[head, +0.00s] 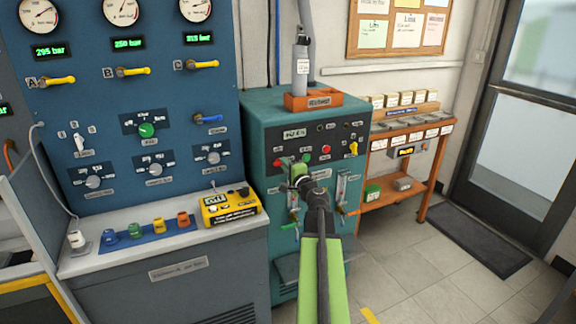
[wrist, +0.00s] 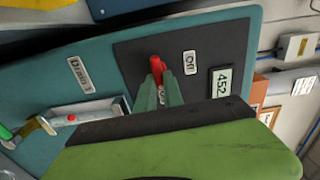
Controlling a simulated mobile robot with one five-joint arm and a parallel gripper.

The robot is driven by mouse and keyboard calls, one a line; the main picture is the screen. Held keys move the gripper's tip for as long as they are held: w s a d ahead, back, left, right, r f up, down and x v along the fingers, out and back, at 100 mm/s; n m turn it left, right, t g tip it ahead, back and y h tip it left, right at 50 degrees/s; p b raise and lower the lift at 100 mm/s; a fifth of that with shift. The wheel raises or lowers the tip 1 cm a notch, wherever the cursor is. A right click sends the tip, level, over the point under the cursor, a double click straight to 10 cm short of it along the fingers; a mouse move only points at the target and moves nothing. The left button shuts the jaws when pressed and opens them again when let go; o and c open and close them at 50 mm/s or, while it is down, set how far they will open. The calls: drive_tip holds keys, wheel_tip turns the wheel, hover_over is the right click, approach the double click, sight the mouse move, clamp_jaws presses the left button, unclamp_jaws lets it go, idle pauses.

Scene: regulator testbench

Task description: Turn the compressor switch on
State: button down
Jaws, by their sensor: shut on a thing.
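The compressor switch shows in the wrist view as a small red handle (wrist: 156,69) on a dark panel, beside a label that reads Off. The fingers of my gripper (wrist: 157,95) are shut on this red handle, and they hide its lower part and some lettering behind it. In the head view my green gripper (head: 291,167) is at the front of the teal cabinet (head: 262,118), on the left part of its dark panel. The exact angle of the handle is hard to tell.
A display (wrist: 222,83) reading 452 is close to my gripper. A drain valve handle (wrist: 37,125) is near it. A bottle stands in an orange tray (head: 313,101) on top.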

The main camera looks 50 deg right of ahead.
drive_tip(key=shift+s+d+m, duration=0.15)
drive_tip(key=shift+m, duration=0.15)
drive_tip(key=c, duration=1.5)
unclamp_jaws()
drive_tip(key=shift+o, duration=0.2)
